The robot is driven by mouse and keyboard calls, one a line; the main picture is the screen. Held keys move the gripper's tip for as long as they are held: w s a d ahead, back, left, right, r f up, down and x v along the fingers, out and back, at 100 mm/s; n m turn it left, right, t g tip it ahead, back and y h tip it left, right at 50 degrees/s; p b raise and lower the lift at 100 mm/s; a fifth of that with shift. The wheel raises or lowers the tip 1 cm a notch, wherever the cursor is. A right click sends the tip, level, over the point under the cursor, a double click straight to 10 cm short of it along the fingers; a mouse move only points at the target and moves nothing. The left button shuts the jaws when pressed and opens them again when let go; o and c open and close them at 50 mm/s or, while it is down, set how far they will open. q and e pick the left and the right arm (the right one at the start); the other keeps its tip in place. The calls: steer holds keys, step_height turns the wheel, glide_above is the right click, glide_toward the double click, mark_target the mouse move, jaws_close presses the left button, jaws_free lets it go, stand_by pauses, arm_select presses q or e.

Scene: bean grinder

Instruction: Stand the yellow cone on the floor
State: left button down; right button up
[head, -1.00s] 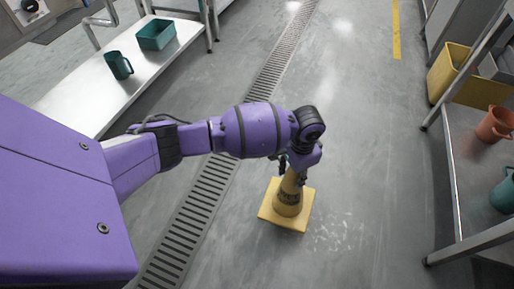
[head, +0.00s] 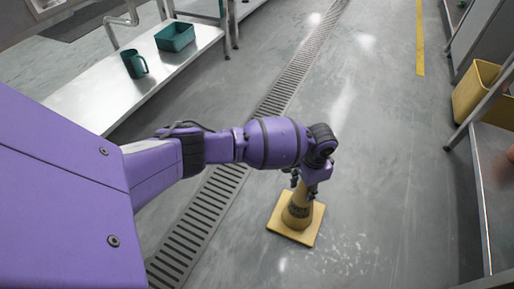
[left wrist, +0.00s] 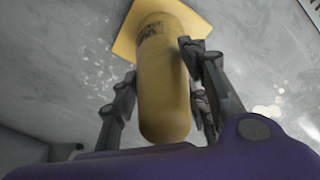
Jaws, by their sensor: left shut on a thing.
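The yellow cone (head: 298,214) is upright below the end of my left arm in the head view, with its square base down. My left gripper (head: 305,184) is shut on the upper part of the cone. In the left wrist view the cone (left wrist: 163,85) sits between the two dark fingers of the gripper (left wrist: 160,85), with its base away from the camera. I cannot tell whether the base touches the floor (head: 375,190). My right gripper is not in view.
A long drain grate (head: 205,215) runs along the floor to the left of the cone. A metal bench (head: 95,95) at upper left holds a green mug (head: 134,64) and a teal bin (head: 175,37). A metal table and a yellow bin (head: 477,92) stand at right. Floor between is clear.

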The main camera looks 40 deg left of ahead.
arm_select(q)
steer(key=shift+w, duration=0.15)
steer(key=c, duration=1)
jaws_free()
step_height(320, 180, up, 11)
steer(key=p, duration=0.5)
steer(key=shift+r, duration=0.15)
steer(key=shift+r+p, duration=0.45)
